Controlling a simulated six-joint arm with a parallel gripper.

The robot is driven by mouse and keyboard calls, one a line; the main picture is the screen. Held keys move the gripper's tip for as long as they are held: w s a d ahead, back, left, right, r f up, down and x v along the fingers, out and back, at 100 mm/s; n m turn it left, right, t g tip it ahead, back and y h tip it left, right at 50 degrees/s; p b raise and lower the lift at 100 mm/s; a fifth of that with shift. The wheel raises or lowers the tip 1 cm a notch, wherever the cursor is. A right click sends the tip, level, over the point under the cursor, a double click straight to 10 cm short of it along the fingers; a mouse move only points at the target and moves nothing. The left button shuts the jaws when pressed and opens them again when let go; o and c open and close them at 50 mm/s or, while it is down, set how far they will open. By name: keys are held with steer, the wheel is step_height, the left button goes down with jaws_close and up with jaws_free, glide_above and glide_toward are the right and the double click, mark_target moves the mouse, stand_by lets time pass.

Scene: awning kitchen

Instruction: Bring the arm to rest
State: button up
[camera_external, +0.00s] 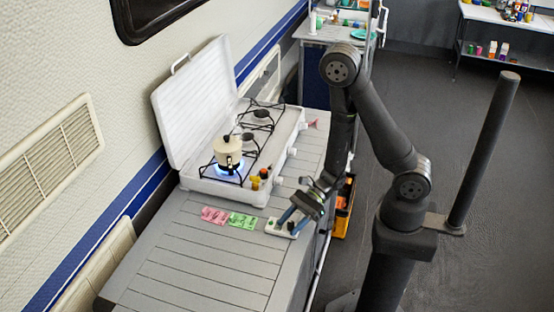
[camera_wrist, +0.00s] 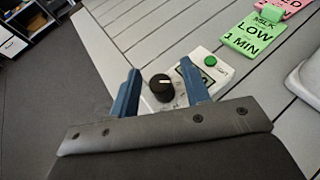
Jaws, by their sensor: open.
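My gripper (camera_external: 288,220) is open, with its two blue fingers pointing down toward the grey slatted counter (camera_external: 200,275). In the wrist view the gripper (camera_wrist: 160,92) has a clear gap between its fingers. A small white timer box (camera_wrist: 211,73) with a black knob (camera_wrist: 162,87) and a green button (camera_wrist: 210,60) shows between and beyond the fingers. The same timer (camera_external: 280,229) sits near the counter's right edge in the external view. The fingers overlap it in both views; I cannot tell whether they touch it. Nothing is seen held.
A white camping stove (camera_external: 205,183) with its lid up stands at the counter's back. A cream pot (camera_external: 228,155) sits over a lit blue flame. Pink (camera_external: 214,215) and green (camera_external: 243,221) cards lie left of the timer.

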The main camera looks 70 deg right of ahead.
steer(key=shift+n+g+y, duration=0.8)
steer(key=shift+n+g, duration=2.1)
steer(key=shift+g, duration=0.4)
steer(key=shift+d+r, duration=0.1)
steer(key=shift+d, duration=0.3)
steer(key=shift+v, duration=4.35)
steer(key=shift+w, duration=0.1)
